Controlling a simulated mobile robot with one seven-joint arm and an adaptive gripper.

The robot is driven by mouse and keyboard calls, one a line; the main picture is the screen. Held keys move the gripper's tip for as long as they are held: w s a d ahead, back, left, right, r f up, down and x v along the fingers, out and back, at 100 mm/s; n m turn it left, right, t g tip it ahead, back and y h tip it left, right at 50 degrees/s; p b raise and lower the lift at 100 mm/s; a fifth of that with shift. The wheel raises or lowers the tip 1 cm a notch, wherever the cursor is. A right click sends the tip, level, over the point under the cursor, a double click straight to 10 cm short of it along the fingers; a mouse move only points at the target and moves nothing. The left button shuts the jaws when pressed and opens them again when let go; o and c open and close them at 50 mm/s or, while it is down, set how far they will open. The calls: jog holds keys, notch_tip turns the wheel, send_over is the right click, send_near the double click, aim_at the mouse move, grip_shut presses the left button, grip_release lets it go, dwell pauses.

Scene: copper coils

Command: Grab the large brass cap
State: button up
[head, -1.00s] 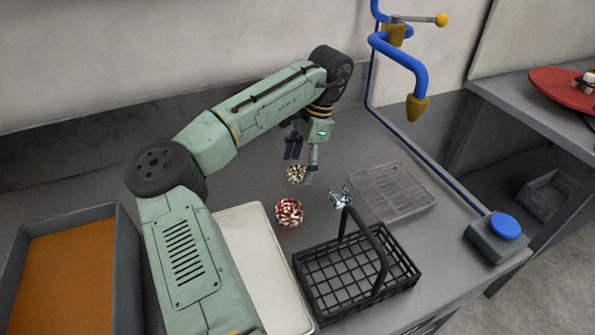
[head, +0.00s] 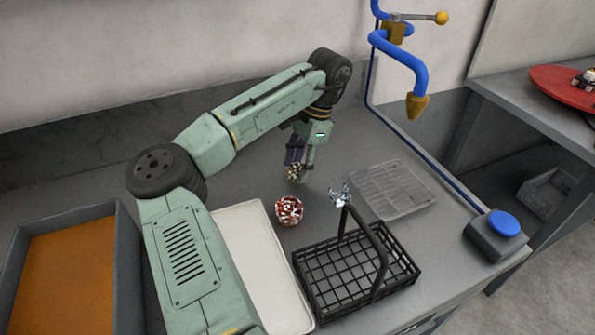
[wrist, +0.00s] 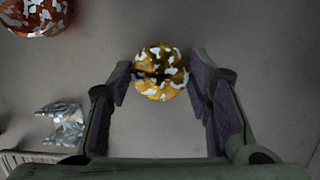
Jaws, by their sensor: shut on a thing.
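The brass cap (wrist: 161,73) is a rounded, yellow-gold piece with white and dark patches. In the wrist view it sits between the tips of my gripper's fingers (wrist: 158,77). The left finger is close against it, while a narrow gap seems to show at the right one. In the head view my gripper (head: 298,169) is down at the table around the cap (head: 293,174), which is partly hidden by the fingers. My gripper is shut on the cap. Whether the cap touches the table is not clear.
A red-and-white round piece (head: 289,211) and a silvery, jagged piece (head: 340,195) lie nearby. A black wire basket (head: 345,290) with a raised handle stands in front. A flat grey tray (head: 393,190) lies right, a pale tray (head: 262,270) left. Bare table surrounds the cap.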

jog(key=shift+c, duration=0.9)
